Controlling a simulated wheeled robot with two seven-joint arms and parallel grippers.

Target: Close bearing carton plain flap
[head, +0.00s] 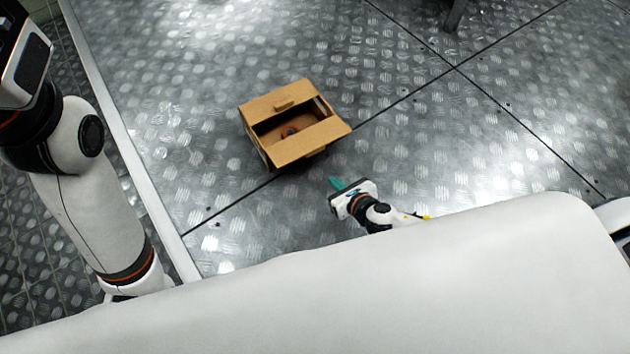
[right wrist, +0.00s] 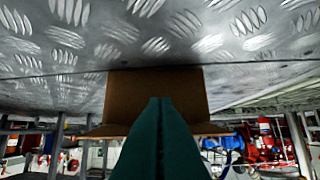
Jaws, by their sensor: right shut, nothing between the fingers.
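The brown bearing carton (head: 258,147) stands on the metal floor with its top partly open. Its plain flap (head: 312,140) lies along the near side, and the opposite flap (head: 270,106) with a small tab is on the far side. A dark gap between them shows a reddish-brown item (head: 289,131) inside. My right gripper (head: 337,184) has teal fingers, shut and empty, just in front of the carton's near side, apart from it. In the right wrist view the shut fingers (right wrist: 160,105) point at the brown carton (right wrist: 127,95) and hide its middle. My left gripper is out of view.
Patterned metal floor plates (head: 430,130) lie clear around the carton. A pale raised edge (head: 125,135) runs along the left. A dark leg (head: 456,14) stands at the top right. Red and blue equipment (right wrist: 262,140) shows in the right wrist background.

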